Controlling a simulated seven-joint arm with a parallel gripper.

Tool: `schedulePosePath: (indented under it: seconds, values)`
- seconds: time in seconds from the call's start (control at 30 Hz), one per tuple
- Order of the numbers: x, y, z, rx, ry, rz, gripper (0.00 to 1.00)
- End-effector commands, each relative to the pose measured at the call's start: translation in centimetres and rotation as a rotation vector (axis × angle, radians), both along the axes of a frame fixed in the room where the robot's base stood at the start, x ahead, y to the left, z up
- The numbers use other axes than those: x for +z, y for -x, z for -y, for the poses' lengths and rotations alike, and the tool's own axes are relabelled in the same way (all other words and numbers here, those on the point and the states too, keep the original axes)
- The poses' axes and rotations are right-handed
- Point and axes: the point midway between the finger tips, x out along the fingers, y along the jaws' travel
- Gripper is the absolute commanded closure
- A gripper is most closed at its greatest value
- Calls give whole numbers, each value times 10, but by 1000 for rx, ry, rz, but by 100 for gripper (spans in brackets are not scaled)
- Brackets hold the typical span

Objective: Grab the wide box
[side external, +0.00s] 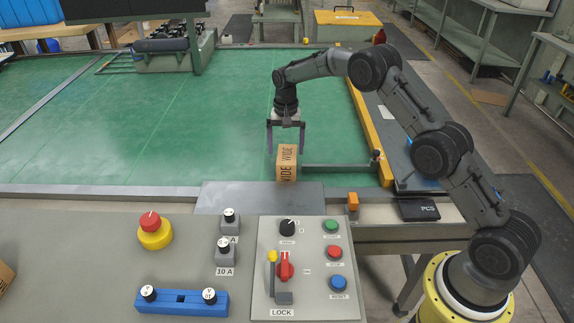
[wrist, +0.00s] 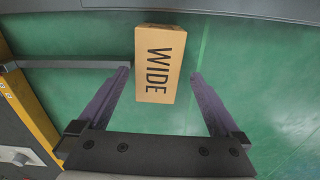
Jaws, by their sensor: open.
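The wide box (side external: 287,163) is a small tan carton with "WIDE" printed on its faces. It sits on the green table surface near the front edge, beside a grey metal plate. In the wrist view the wide box (wrist: 160,65) lies ahead of and between the fingers, with a gap on both sides. My gripper (side external: 285,150) is open and points down over the box, with its purple fingers apart. In the wrist view my gripper (wrist: 160,82) shows nothing held. I cannot tell exactly how far above the box the fingertips are.
A grey bar (side external: 335,168) runs right from near the box to a yellow rail (side external: 372,135). The grey plate (side external: 235,198) lies in front. A control panel (side external: 305,265) with buttons fills the foreground. The green surface (side external: 130,130) to the left is clear.

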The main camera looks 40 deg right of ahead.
Motion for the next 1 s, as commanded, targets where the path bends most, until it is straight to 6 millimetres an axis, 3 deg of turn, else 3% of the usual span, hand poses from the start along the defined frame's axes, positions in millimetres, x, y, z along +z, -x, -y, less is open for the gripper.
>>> schedulePosePath:
  seconds: [0.4, 0.7, 1.0]
  values:
    - [-49, 4, 1, 0, -1, -2, 0]
    - [-52, 3, 1, 0, 0, -1, 2]
    - [-52, 3, 1, 0, 0, -1, 56]
